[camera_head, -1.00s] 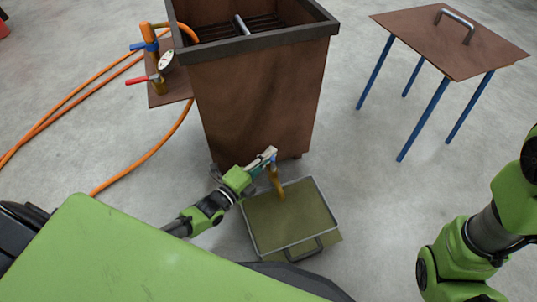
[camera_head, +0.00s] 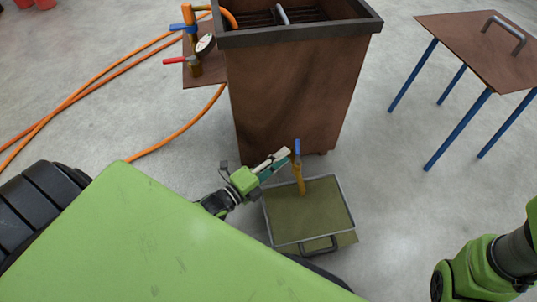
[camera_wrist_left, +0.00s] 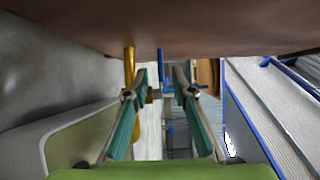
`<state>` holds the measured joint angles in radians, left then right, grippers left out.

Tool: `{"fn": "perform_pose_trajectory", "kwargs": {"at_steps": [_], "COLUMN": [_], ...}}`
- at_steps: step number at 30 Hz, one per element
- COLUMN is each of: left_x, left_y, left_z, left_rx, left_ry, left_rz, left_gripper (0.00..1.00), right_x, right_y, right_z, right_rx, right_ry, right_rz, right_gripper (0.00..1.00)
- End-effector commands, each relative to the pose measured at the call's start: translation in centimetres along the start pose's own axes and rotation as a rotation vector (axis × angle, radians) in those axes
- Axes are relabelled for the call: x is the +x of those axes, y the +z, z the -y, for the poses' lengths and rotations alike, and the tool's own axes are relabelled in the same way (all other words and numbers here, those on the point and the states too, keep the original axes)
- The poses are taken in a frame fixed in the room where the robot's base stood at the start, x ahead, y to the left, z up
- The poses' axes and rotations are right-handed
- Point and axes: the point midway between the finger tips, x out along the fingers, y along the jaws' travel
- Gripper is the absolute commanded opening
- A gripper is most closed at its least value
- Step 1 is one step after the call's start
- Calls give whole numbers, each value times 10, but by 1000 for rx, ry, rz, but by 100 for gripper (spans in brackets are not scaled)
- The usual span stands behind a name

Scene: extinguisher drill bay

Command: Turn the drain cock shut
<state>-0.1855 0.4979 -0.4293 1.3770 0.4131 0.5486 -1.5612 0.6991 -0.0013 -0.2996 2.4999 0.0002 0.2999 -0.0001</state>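The drain cock has a brass pipe (camera_head: 301,182) and a blue lever (camera_head: 297,148), low at the front of the brown tank (camera_head: 290,95). In the head view the lever points up the picture, nearly in line with the pipe. My left gripper (camera_head: 287,156) is just left of the lever. In the left wrist view its fingers (camera_wrist_left: 160,75) stand apart, with a blue upright piece (camera_wrist_left: 160,56), likely the lever, in line with the gap. The brass pipe (camera_wrist_left: 129,66) shows left of the fingers. Contact cannot be told. My right gripper is out of view.
A drip tray (camera_head: 335,215) with a handle lies on the floor under the cock. A panel with a gauge (camera_head: 205,44), a red lever (camera_head: 176,61) and orange hoses is at left. A brown table (camera_head: 480,50) with blue legs stands at right.

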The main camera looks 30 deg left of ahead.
Motion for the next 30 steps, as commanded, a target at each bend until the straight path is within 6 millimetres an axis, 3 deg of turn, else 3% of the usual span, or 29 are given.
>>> {"fn": "perform_pose_trajectory", "kwargs": {"at_steps": [4,10,20,21,24,30], "left_x": [-32,-56,-61,-61,-61,-59], "left_y": [0,0,1,1,0,-6], "left_z": [-1,0,1,1,1,1], "left_rx": [0,0,1,1,-16,-286], "left_ry": [3,0,-2,-2,-2,-1], "left_rz": [0,1,0,0,0,-10], "left_gripper": [24,24,24,21,0,0], "right_x": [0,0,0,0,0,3], "right_y": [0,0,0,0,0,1], "right_z": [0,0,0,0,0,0], "right_rx": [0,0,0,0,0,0], "right_ry": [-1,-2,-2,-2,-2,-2], "right_rz": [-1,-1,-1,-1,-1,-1], "right_gripper": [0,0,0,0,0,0]}}
